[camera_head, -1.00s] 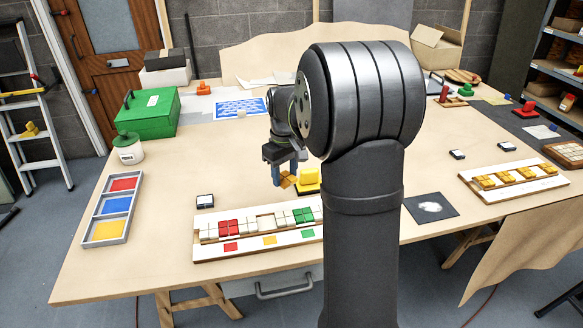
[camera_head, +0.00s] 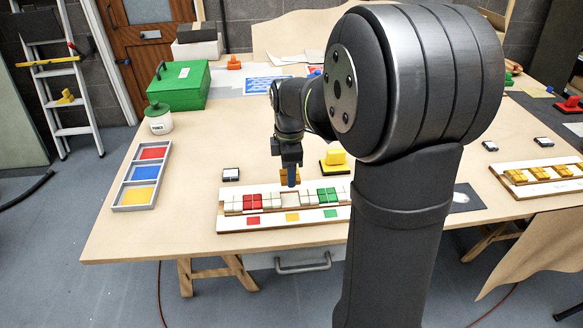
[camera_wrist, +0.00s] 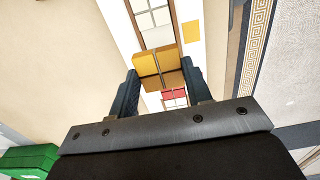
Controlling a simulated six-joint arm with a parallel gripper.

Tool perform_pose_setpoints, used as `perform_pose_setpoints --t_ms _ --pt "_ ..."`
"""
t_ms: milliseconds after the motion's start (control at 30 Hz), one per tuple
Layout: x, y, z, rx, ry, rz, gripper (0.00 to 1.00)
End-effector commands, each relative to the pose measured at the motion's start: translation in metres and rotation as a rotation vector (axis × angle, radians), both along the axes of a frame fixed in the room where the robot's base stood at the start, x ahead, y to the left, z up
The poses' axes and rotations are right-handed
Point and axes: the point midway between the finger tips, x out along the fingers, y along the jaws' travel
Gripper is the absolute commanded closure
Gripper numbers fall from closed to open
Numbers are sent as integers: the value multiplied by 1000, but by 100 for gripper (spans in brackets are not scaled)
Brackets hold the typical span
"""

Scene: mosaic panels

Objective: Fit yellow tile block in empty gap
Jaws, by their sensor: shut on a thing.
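In the wrist view the yellow tile block (camera_wrist: 157,62) sits between the fingertips of my gripper (camera_wrist: 162,87) and looks tilted. The panel holds a red block (camera_head: 252,202) at left and a green block (camera_head: 327,195) at right, with white tiles among them. The empty gap (camera_head: 290,198) lies between red and green, above a yellow mark (camera_head: 292,217) on the panel's front strip. My gripper partly hides the block in the head view.
A yellow stamp-like object (camera_head: 335,160) stands close right of my gripper. A small black-and-white box (camera_head: 230,174) lies behind the panel's left end. A tray with red, blue and yellow compartments (camera_head: 118,200) is at left. A second panel (camera_head: 545,187) with yellow blocks is at right.

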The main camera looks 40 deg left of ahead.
Motion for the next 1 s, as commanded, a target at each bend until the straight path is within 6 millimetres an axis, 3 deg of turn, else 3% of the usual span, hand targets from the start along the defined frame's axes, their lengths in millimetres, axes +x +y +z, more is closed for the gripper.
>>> perform_pose_setpoints --t_ms 267,700,1000 --pt "0 0 -5 -1 1 -2 79" --pt "0 0 -43 -2 2 -3 79" --pt "0 0 -57 0 0 -3 79"
